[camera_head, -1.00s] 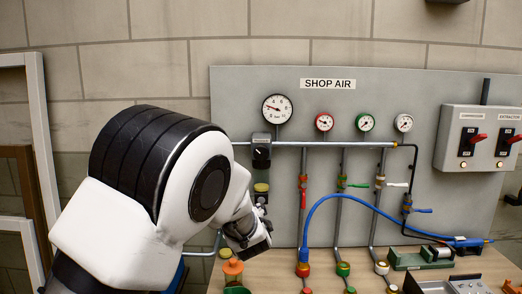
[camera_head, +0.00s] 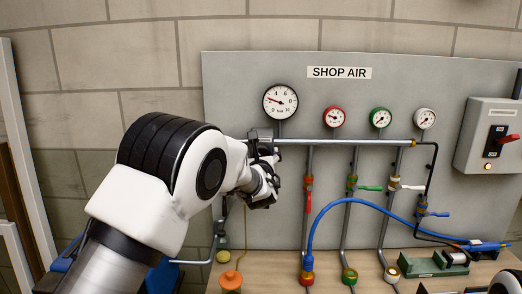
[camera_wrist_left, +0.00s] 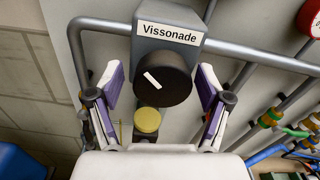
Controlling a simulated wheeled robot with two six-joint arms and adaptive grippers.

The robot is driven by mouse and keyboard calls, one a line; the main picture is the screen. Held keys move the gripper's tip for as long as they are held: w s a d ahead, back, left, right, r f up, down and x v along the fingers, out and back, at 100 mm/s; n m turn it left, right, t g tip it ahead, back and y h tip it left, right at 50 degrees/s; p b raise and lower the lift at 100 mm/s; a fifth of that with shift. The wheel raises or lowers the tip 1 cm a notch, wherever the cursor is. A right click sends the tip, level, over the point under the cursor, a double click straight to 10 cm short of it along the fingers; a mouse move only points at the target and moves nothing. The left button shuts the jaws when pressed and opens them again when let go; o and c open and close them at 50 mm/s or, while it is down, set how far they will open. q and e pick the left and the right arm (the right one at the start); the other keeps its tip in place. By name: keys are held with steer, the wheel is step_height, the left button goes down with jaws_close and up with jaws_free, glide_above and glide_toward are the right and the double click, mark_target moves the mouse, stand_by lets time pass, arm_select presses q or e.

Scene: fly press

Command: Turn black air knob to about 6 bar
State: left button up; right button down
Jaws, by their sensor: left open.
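The black air knob (camera_wrist_left: 162,80), with a white mark on its face, sits on the front of the grey regulator labelled Vissonade (camera_wrist_left: 168,35) in the left wrist view. My left gripper (camera_wrist_left: 160,88) is open, with one finger on each side of the knob; gaps show, and I see no contact. In the head view my left gripper (camera_head: 264,184) is at the regulator and hides the knob. The large white pressure gauge (camera_head: 280,102) is above it; its red needle points left and slightly up, near the 2.
A pipe (camera_head: 340,142) runs right from the regulator to red, green and white gauges and valves. A yellow round part (camera_wrist_left: 147,120) is just below the knob. A blue hose (camera_head: 355,202) arcs over the wooden bench. A switch box (camera_head: 490,145) hangs at the right.

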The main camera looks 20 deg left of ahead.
arm_select(q)
steer(key=shift+s+d+r, duration=0.25)
steer(key=shift+s+r, duration=0.3)
steer(key=shift+s, duration=0.15)
steer(key=c, duration=0.7)
steer(key=shift+s, duration=0.1)
steer(key=c, duration=0.5)
steer(key=shift+o, duration=0.2)
arm_select(e)
steer(key=shift+s+d, duration=0.1)
steer(key=shift+s, duration=0.4)
steer(key=shift+f, duration=0.1)
